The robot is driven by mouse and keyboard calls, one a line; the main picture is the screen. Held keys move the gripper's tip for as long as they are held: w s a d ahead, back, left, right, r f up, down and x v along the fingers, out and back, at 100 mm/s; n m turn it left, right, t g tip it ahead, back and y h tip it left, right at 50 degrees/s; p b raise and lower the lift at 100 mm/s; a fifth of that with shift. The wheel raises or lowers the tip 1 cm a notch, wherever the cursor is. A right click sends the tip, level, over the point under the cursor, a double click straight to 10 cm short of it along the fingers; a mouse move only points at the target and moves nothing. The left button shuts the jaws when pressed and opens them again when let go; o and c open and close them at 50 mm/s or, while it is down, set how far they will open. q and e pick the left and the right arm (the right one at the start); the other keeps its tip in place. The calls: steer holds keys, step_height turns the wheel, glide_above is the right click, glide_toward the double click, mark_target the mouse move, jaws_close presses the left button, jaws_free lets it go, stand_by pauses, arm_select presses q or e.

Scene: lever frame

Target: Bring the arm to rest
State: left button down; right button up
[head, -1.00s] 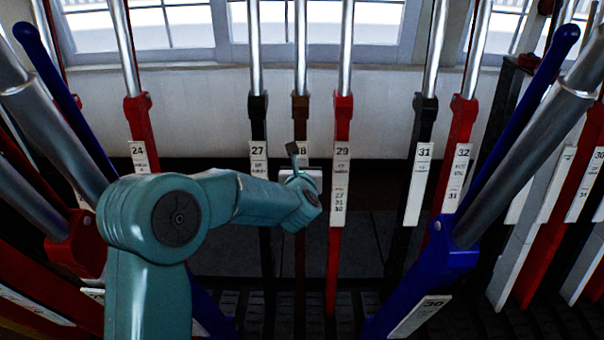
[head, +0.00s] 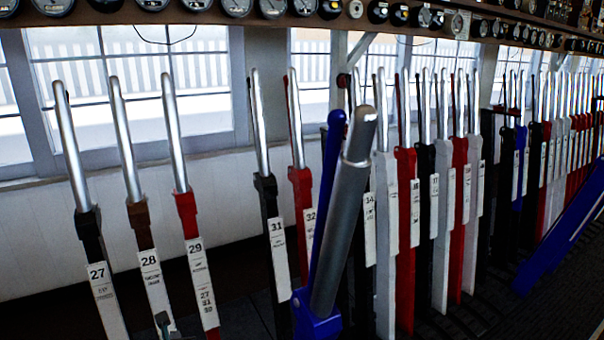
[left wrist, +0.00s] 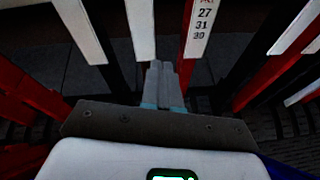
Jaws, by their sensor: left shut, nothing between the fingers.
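My left gripper (left wrist: 162,72) shows in the left wrist view with its two grey fingers pressed together and nothing between them. Only a small piece of it (head: 163,320) shows at the bottom edge of the head view, in front of the lower part of lever 28 (head: 148,265), which is brown with a white label. In the wrist view the fingers point toward the gap between label plates, left of the plate marked 27, 31, 30 (left wrist: 199,28). They appear apart from the levers.
Lever 27 (head: 95,255) is black and lever 29 (head: 192,235) is red, either side of lever 28. A long row continues right. Gauges (head: 270,8) line a shelf above the windows.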

arm_select(q)
steer(key=s+d+f+m+g+h, duration=0.1)
steer(key=s+d+f+m+h, duration=0.1)
steer(key=s+d+f+m, duration=0.3)
steer(key=s+d+f+m+g+h, duration=0.1)
steer(key=s+f+m+g, duration=0.1)
steer(key=f, duration=0.5)
steer(key=s+d+f+m+g+h, duration=0.3)
steer(key=s+d+f+m, duration=0.25)
steer(key=s+m, duration=0.35)
steer(key=s+d+f+m+g+h, duration=0.25)
steer(key=s+d+f+m, duration=0.3)
steer(key=s+m, duration=0.4)
steer(key=s+d+r+m+g, duration=0.15)
steer(key=s+m, duration=0.45)
steer(key=m, duration=0.6)
step_height(320, 180, up, 20)
steer(key=p, duration=2)
steer(key=shift+w+d+g+h, duration=0.25)
steer(key=shift+d+g+h, duration=0.15)
steer(key=shift+h, duration=0.05)
